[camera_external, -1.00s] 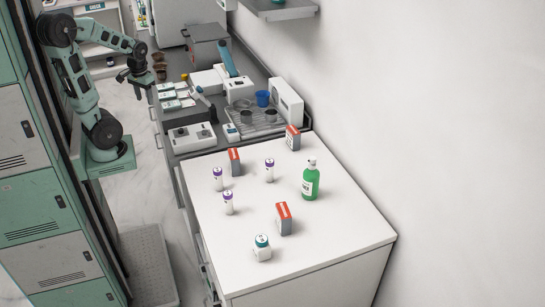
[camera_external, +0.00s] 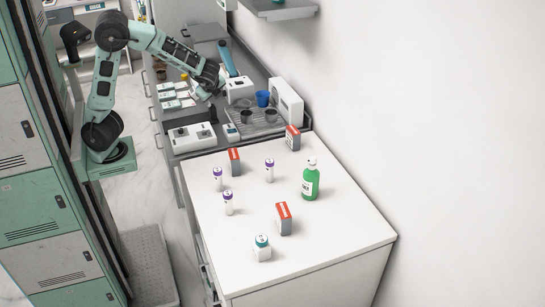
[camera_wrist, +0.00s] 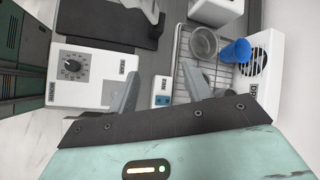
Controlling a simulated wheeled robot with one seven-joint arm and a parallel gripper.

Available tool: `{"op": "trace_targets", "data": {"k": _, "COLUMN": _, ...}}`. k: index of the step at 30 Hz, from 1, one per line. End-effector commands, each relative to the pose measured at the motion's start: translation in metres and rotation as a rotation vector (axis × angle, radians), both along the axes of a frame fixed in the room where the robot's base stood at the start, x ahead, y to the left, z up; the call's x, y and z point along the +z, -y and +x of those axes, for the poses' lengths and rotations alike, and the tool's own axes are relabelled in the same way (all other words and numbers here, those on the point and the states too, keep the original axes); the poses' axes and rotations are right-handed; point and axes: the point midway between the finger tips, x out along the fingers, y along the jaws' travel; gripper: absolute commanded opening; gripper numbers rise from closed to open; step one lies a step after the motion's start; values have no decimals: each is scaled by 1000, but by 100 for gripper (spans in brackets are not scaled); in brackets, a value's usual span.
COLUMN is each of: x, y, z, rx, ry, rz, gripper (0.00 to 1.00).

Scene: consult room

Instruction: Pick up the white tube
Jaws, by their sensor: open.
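White tubes with purple caps stand upright on the white cabinet top (camera_external: 330,240): a left tube (camera_external: 217,181), a front tube (camera_external: 228,204) and a back right tube (camera_external: 269,172). They look alike, and none shows in the wrist view. My gripper (camera_wrist: 164,88) is open, with both fingers apart and nothing held. In the external view my arm reaches right, and its end is over the grey back counter, well behind the tubes. The fingertips are hard to make out there.
A green bottle (camera_external: 310,182), several orange-and-grey boxes (camera_external: 284,219) and a teal-capped jar (camera_external: 262,250) share the cabinet top. The counter holds a dial device (camera_wrist: 92,78), a wire rack (camera_wrist: 190,68), a blue cup (camera_wrist: 236,51) and a white fan unit (camera_wrist: 264,66). The cabinet's front right is clear.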

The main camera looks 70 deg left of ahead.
Motion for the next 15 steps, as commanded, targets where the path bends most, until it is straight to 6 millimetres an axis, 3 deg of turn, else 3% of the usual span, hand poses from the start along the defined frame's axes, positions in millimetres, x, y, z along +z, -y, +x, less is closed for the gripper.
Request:
{"op": "trace_targets", "data": {"k": 1, "x": -2, "y": 31, "z": 19, "rx": -136, "ry": -27, "rz": 62, "gripper": 49}}
{"op": "trace_targets", "data": {"k": 3, "x": -1, "y": 71, "z": 41, "rx": -318, "ry": -61, "rz": 156, "gripper": 49}}
{"op": "trace_targets", "data": {"k": 6, "x": 1, "y": 136, "z": 65, "rx": -570, "ry": -100, "rz": 297, "gripper": 49}}
{"op": "trace_targets", "data": {"k": 10, "x": 3, "y": 221, "z": 79, "rx": -851, "ry": -132, "rz": 478, "gripper": 49}}
{"op": "trace_targets", "data": {"k": 15, "x": 4, "y": 310, "z": 77, "rx": -1107, "ry": -148, "rz": 673, "gripper": 49}}
